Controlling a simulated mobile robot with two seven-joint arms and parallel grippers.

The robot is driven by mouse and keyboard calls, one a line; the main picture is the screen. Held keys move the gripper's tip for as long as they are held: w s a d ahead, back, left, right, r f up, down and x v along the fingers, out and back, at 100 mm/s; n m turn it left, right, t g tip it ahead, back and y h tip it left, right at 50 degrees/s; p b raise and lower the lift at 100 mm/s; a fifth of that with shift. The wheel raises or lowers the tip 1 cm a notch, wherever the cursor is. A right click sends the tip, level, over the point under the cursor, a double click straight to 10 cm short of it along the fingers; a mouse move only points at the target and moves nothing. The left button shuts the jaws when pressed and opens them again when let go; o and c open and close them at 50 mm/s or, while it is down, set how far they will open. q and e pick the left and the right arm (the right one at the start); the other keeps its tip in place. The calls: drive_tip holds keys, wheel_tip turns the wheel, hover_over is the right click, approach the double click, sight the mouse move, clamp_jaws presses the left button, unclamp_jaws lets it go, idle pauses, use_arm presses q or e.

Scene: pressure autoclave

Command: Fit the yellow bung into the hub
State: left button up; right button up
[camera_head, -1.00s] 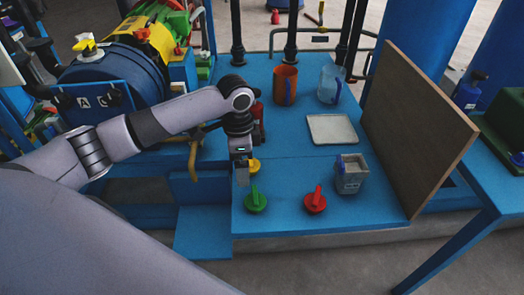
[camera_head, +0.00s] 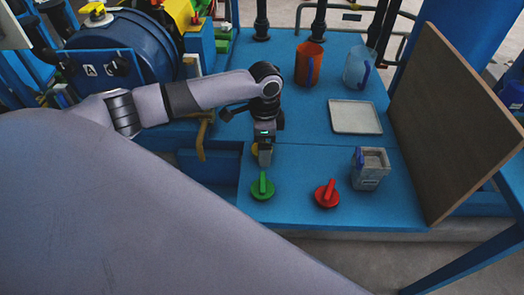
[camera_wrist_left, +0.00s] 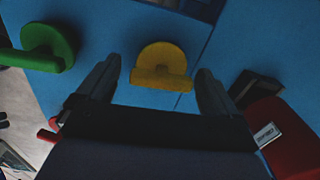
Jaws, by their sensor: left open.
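The yellow bung (camera_head: 255,149) lies on the blue bench, partly hidden behind my left gripper (camera_head: 265,158) in the head view. In the left wrist view the bung (camera_wrist_left: 162,62) shows a round disc with a straight bar grip. My left gripper (camera_wrist_left: 156,72) is open there, with one finger on each side of the bung and visible gaps between. No contact shows. I cannot identify the hub with certainty. A blue drum (camera_head: 108,45) stands at the left, with a yellow-capped white fitting (camera_head: 97,14) on top. My right gripper is not in view.
A green bung (camera_head: 262,188) and a red bung (camera_head: 327,195) lie near the bench's front edge. A grey container (camera_head: 369,170), a pale tray (camera_head: 355,117), an orange jug (camera_head: 308,66) and a clear jug (camera_head: 359,68) stand right. A brown board (camera_head: 450,120) borders the right side.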

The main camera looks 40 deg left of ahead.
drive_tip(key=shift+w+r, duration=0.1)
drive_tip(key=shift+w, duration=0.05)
use_arm(q)
drive_tip(key=c, duration=1.1)
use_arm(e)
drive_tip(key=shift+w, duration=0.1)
use_arm(q)
drive_tip(key=shift+w+r, duration=0.1)
drive_tip(key=shift+c, duration=0.2)
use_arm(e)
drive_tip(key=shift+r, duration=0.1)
